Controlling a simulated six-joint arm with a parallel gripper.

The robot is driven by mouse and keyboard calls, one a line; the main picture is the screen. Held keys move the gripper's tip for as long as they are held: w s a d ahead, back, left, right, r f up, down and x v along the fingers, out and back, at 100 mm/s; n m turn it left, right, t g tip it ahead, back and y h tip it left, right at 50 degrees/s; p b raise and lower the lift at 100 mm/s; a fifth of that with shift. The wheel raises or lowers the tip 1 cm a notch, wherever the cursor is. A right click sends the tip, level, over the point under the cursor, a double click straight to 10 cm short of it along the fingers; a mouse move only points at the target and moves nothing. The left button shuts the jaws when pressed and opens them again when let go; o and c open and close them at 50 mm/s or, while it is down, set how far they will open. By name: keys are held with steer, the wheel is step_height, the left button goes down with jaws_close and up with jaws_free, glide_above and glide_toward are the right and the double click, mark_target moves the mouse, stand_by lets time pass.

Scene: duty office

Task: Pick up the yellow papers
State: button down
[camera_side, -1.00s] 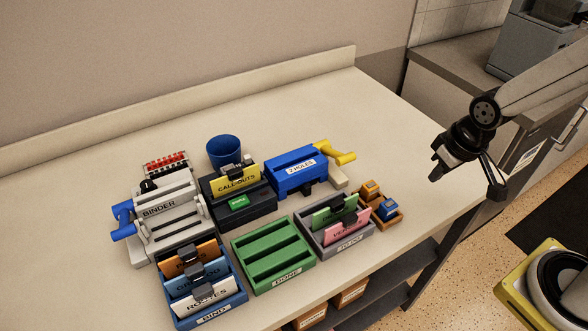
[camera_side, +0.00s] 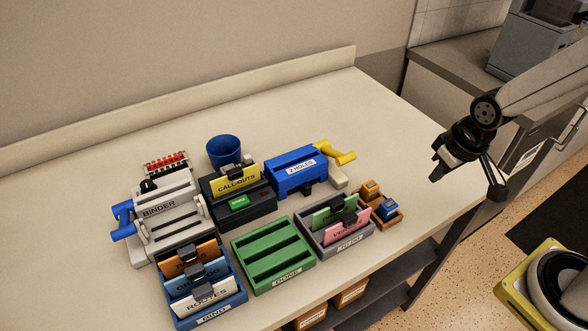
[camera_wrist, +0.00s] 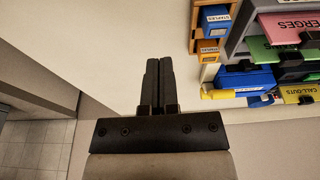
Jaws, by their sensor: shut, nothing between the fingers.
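The yellow papers (camera_side: 237,181), labelled CALL-OUTS, stand upright in a black device (camera_side: 238,205) with a green display, near the middle of the table. A dark clip sits at their top edge. In the wrist view the yellow papers (camera_wrist: 299,94) show at the right edge, partly cut off. My gripper (camera_side: 436,172) hangs over the table's right end, well right of the papers. In the wrist view my gripper (camera_wrist: 159,62) has its two fingers together with nothing between them.
A blue two-hole punch (camera_side: 296,172) with a yellow handle stands right of the papers. A grey TO DO tray (camera_side: 348,243), green DONE tray (camera_side: 272,250), blue BIND tray (camera_side: 210,312), binder machine (camera_side: 160,210) and blue cup (camera_side: 223,150) stand around. The table's right end is clear.

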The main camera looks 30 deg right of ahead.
steer(key=shift+c, duration=2.3)
jaws_free()
steer(key=m+g+y, duration=0.2)
steer(key=m+y, duration=0.1)
steer(key=m, duration=1.1)
glide_toward(235, 170)
steer(key=d+f, duration=0.1)
steer(key=d, duration=0.2)
steer(key=s+d+f, duration=0.1)
steer(key=d+f, duration=0.1)
steer(key=d, duration=0.1)
steer(key=d+f, duration=0.1)
steer(key=d, duration=0.1)
steer(key=shift+s+d+f, duration=0.25)
steer(key=shift+s+d, duration=0.15)
steer(key=a+m, duration=0.1)
steer(key=a, duration=0.2)
steer(key=w+a+m+y, duration=0.1)
steer(key=a, duration=0.2)
steer(key=w+a+m, duration=0.1)
steer(key=a+m, duration=0.1)
steer(key=a, duration=0.1)
steer(key=shift+a+r+g+y, duration=0.15)
steer(key=shift+a+g+y, duration=0.05)
steer(key=shift+g+y, duration=0.1)
steer(key=shift+x, duration=3.95)
